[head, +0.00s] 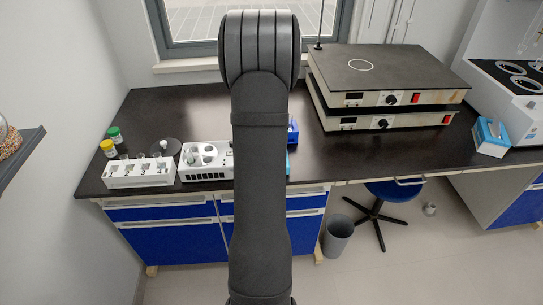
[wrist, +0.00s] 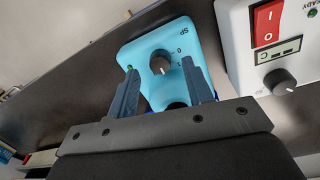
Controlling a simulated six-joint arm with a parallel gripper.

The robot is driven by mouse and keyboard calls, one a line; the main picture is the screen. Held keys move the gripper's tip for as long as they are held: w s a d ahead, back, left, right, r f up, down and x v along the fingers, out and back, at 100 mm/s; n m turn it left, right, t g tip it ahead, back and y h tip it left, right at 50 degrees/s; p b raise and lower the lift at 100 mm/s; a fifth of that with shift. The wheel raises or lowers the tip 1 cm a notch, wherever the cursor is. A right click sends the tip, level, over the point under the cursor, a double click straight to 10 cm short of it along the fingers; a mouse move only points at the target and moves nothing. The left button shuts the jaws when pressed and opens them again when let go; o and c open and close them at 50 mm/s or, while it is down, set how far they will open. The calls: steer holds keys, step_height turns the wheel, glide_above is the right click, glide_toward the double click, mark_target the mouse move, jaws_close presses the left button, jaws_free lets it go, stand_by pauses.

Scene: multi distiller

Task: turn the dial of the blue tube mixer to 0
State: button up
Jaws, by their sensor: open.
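The blue tube mixer (wrist: 150,43) fills the middle of the wrist view, with its light blue face toward the camera. Its dark dial (wrist: 160,64) has a metallic cap, and the marks "0" and "SP" are printed on the face beside it. My gripper (wrist: 161,75) is open, with one finger on each side of the dial. I cannot tell whether the fingers touch the mixer's face. In the head view my arm hides most of the mixer; a thin light blue strip (head: 292,160) shows right of the arm. My gripper is hidden there.
A white device (wrist: 285,45) with a red switch and a dark knob stands close right of the mixer. In the head view, a white instrument (head: 206,172) and a white rack (head: 138,174) stand left of my arm. Stacked hotplates (head: 415,75) stand right. The dark bench (head: 340,160) has clear room there.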

steer(key=shift+f, duration=1.1)
steer(key=c, duration=1)
steer(key=shift+n, duration=0.4)
steer(key=n, duration=0.5)
steer(key=shift+d+n, duration=0.1)
steer(key=shift+n, duration=0.3)
steer(key=n, duration=0.6)
steer(key=shift+n+t, duration=0.3)
steer(key=shift+n, duration=0.1)
